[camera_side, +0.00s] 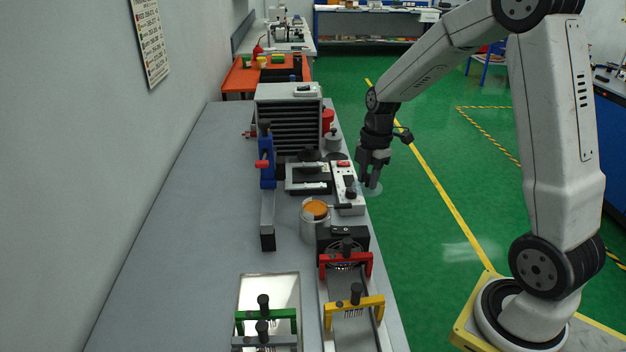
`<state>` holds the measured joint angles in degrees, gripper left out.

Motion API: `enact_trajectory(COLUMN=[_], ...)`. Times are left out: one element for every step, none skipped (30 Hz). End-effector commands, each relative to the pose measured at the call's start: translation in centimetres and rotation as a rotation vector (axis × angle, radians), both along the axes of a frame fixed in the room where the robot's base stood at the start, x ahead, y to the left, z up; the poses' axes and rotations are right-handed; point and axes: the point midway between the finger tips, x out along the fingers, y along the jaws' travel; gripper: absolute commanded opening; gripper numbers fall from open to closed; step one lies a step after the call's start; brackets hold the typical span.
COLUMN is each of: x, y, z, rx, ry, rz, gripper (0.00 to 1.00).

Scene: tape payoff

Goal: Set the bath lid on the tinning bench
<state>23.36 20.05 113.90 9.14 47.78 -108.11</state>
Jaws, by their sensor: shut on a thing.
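My gripper (371,182) is at the right edge of the grey bench (180,220), over or just beyond that edge. It points down and is shut on a small, pale, see-through round piece (376,190), which looks like the bath lid. The piece is partly hidden by the fingers and is too small to make out fully. To its left is a white control box (342,180) with a red switch. Left of that is a silver-framed dark tray (300,186). A grey pot with an orange top (316,210) stands nearer the camera.
A grey slatted cabinet (287,122) and a blue stand with a red knob (266,175) rise behind and left. Red (346,262), yellow (354,308) and green (265,318) handled frames stand in front. The bench's left side is clear.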

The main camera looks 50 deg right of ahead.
Motion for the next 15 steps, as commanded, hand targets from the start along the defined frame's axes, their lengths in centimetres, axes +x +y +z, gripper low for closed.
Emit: enact_trajectory(x=[-0.2, -0.2, -0.2, -0.2, -0.1, -0.1, -0.1, -0.1, -0.1, -0.1, -0.1, 0.0, 0.0, -0.1, 0.0], y=[0.1, 0.1, 0.1, 0.1, 0.1, 0.1, 0.1, 0.1, 0.0, 0.1, 0.0, 0.0, 0.0, 0.0, 0.0], z=[-1.6, -2.4, -3.5, -4.2, -5.0, -5.8, -6.4, -6.9, -7.6, -8.0, -8.4, -8.8, -9.0, -9.3, -9.5], rx=[0.004, 0.004, 0.005, 0.003, 0.003, 0.003, 0.002, 0.002, 0.002, 0.003, 0.003, 0.001, 0.002, 0.002, 0.001], ry=[0.008, 0.008, 0.008, 0.007, 0.007, 0.007, 0.005, 0.006, 0.004, 0.004, 0.004, 0.002, 0.003, 0.003, 0.002], rz=[0.000, 0.000, -0.001, -0.001, -0.001, 0.000, 0.001, 0.001, -0.001, -0.001, -0.002, -0.001, -0.001, 0.000, 0.000], gripper=[0.00, 0.00, 0.00, 0.00, 0.00, 0.00, 0.00, 0.00, 0.00, 0.00, 0.00, 0.00, 0.00, 0.00, 0.00])
